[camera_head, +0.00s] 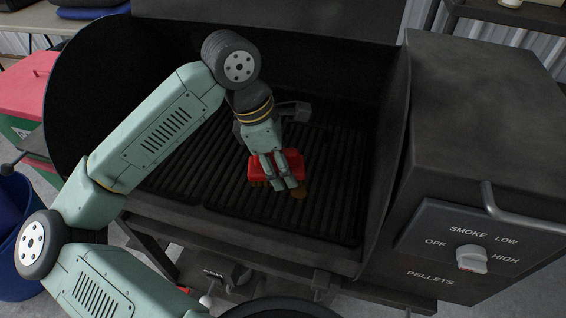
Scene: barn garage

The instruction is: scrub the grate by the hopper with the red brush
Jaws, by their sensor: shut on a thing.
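The red brush (292,159) is in my gripper (283,185), over the middle of the dark grates inside the open smoker. My gripper is shut on it, with the fingers in front of the red body. Tan bristles show below it at the left. I cannot tell whether the bristles touch the bars. The grate by the hopper (335,200) is the right one, with dark parallel bars. The hopper (475,130) is the dark box at the right, marked PELLETS. A small brownish spot shows on the bars just below the brush.
The smoker's raised lid and side walls (398,130) enclose the grates. A control knob (471,258) and a bar handle (505,208) stick out from the hopper's front. A blue bin (18,275) and a red-topped item (28,85) stand at the left.

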